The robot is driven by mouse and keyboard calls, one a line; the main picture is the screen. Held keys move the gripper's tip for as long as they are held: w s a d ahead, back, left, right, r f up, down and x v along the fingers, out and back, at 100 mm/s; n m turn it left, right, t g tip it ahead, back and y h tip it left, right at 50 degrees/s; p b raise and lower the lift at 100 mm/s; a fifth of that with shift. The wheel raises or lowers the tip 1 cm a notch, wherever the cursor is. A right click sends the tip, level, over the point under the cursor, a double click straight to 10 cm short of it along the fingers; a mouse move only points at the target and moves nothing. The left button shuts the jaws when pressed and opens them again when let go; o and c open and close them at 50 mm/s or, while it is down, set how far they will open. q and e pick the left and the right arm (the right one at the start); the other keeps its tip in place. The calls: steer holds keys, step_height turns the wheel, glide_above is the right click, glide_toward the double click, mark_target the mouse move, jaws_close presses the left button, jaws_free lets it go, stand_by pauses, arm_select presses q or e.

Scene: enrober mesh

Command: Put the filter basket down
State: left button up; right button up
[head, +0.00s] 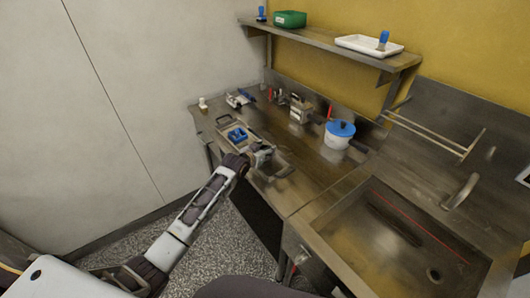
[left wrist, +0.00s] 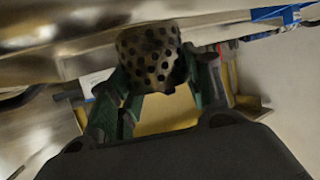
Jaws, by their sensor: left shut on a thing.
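The filter basket (left wrist: 150,58) is a small perforated metal cylinder in the left wrist view. It sits between the green-dark fingers of my left gripper (left wrist: 150,85), which is shut on it. In the head view my left gripper (head: 264,156) is over the front part of the steel counter (head: 312,170), near a shallow metal tray (head: 225,124). The basket itself is too small to make out there. I cannot tell whether it touches the surface below. My right gripper is not in view.
A blue object (head: 237,135) lies in the tray. A white pot with a blue lid (head: 339,134) and a metal device (head: 300,110) stand behind. A sink (head: 400,240) is at the right. A shelf (head: 340,55) overhangs the back. Counter left of the pot is partly clear.

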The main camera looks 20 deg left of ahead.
arm_select(q)
steer(key=shift+f, duration=0.6)
steer(key=shift+f, duration=0.15)
steer(key=o, duration=1)
steer(key=v, duration=1.2)
stand_by(0.4)
